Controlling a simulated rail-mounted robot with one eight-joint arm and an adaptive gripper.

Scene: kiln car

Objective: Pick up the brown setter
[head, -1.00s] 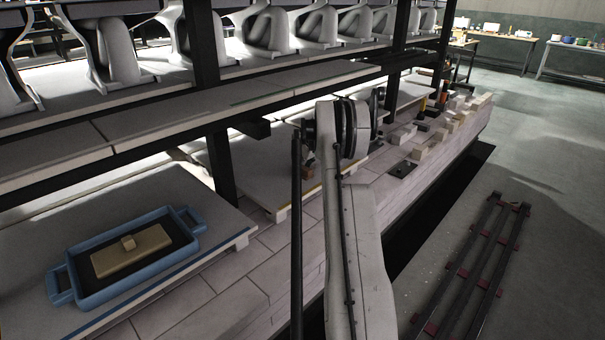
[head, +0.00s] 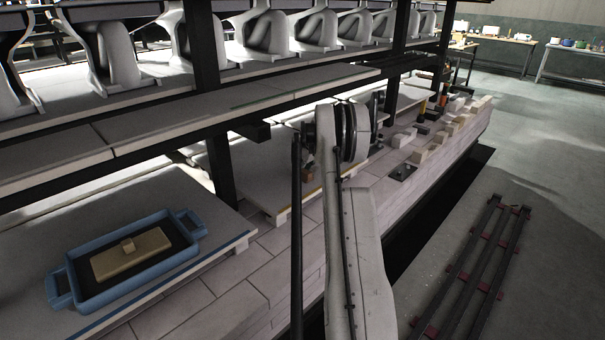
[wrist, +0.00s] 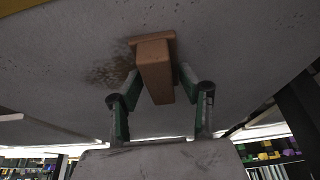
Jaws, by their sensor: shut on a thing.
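The brown setter (wrist: 155,72) shows in the wrist view as a reddish-brown block with a wider flat end. My gripper (wrist: 157,82) has its two dark green fingers on either side of the block, shut on it. The flat end lies against or close to a grey speckled slab (wrist: 240,60); I cannot tell whether they touch. A dark patch shows on the slab beside it.
A blue tray (head: 83,297) with a tan slab and knob (head: 130,255) stands on the lower left deck. A dark post (head: 221,170) and an upper shelf (head: 170,122) bearing several white ware pieces stand close to my arm. Several small blocks (head: 440,137) line the deck's far end.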

